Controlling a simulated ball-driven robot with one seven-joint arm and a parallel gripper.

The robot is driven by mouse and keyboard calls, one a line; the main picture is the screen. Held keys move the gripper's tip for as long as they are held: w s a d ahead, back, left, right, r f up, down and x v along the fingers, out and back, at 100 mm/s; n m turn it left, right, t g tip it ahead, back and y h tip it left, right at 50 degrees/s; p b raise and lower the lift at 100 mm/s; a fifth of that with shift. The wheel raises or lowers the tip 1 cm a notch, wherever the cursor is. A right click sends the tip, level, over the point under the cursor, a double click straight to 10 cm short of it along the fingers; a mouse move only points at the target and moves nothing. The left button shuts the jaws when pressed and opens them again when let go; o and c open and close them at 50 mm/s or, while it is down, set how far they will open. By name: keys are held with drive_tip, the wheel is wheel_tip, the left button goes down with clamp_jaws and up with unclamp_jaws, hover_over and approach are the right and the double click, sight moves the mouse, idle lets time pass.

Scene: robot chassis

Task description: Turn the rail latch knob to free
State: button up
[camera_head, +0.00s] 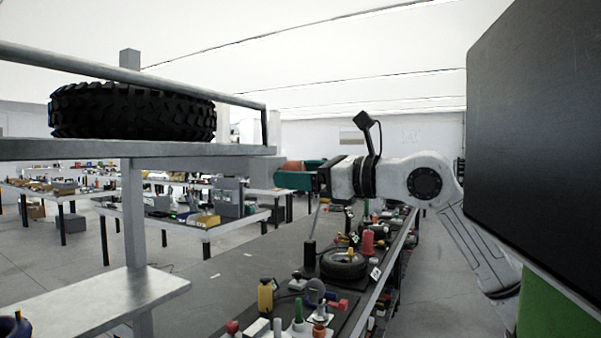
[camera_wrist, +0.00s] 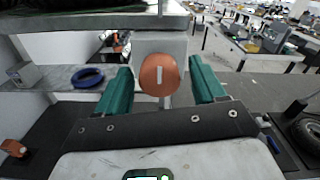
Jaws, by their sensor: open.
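The rail latch knob is a round orange knob (camera_wrist: 160,75) with a pale upright mark on its face. It sits on a grey block (camera_wrist: 160,45) under the shelf edge in the wrist view. My gripper (camera_wrist: 163,86) has two green fingers, open, one on each side of the knob, with a visible gap on both sides. In the head view my gripper (camera_head: 295,178) reaches left to the block at the shelf's end, and the orange knob (camera_head: 291,166) shows partly behind a green finger.
A shelf (camera_head: 120,150) with a black tyre (camera_head: 130,111) and a metal rail (camera_head: 120,72) lies above and left. Below is a long dark bench (camera_head: 250,270) with a small wheel (camera_head: 343,263) and several tools. A blue ring (camera_wrist: 87,78) lies on a lower shelf.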

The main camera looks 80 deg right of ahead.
drive_tip(key=shift+c, duration=0.4)
drive_tip(key=c, duration=0.9)
drive_tip(key=shift+c, duration=0.2)
